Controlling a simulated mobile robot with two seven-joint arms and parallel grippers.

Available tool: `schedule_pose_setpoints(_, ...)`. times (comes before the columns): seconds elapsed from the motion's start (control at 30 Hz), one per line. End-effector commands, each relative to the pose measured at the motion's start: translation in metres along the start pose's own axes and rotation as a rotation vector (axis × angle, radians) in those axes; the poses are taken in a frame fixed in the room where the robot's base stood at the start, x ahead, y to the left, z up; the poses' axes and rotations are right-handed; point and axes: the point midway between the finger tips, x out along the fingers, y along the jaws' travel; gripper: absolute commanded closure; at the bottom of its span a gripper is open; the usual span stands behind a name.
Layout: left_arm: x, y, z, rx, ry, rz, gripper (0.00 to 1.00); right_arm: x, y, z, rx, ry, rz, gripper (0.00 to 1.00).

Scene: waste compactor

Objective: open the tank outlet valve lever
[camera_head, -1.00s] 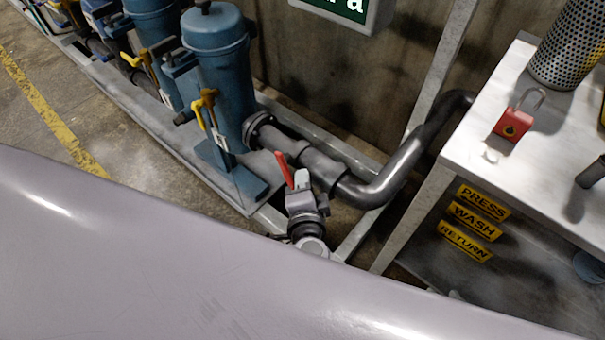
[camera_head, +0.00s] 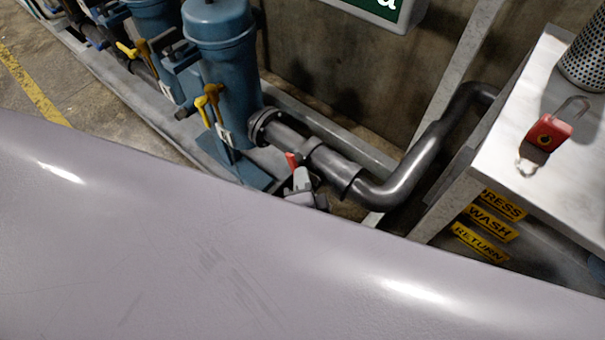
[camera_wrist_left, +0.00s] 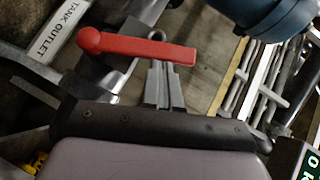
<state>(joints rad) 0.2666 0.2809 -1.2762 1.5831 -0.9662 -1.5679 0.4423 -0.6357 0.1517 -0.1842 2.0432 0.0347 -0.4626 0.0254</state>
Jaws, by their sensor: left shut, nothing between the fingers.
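The tank outlet valve lever is a red bar with a rounded knob end (camera_wrist_left: 140,48), lying nearly crosswise in the left wrist view. In the head view only a short red piece of it (camera_head: 291,161) shows beside the dark pipe. My left gripper (camera_wrist_left: 158,66) is shut and empty, its grey fingertips right at the lever's lower edge. I cannot tell whether they touch it. In the head view the left gripper (camera_head: 302,178) is partly hidden behind my large purple-grey arm link. A white "TANK OUTLET" label (camera_wrist_left: 62,32) is left of the lever. My right gripper is not in view.
A dark bent pipe (camera_head: 400,180) runs from the blue filter vessel (camera_head: 226,75) toward the grey bench (camera_head: 505,150). A red padlock (camera_head: 548,132) lies on the bench. Yellow-handled valves (camera_head: 208,100) stand left. My arm link covers the lower head view.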

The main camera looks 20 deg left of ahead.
Motion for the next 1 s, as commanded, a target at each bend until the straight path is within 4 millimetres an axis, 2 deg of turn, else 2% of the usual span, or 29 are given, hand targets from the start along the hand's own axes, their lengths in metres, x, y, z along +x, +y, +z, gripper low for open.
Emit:
schedule_pose_setpoints(0.47, 0.001, -0.002, 0.002, -0.018, -0.002, 0.020, 1.00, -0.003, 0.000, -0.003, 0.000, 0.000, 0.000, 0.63)
schedule_pose_setpoints(0.8, 0.018, -0.011, 0.021, -0.202, -0.008, 0.204, 1.00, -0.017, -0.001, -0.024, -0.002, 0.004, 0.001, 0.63)
schedule_pose_setpoints(1.0, 0.026, -0.010, 0.028, -0.277, -0.007, 0.276, 1.00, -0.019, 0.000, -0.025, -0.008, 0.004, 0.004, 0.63)
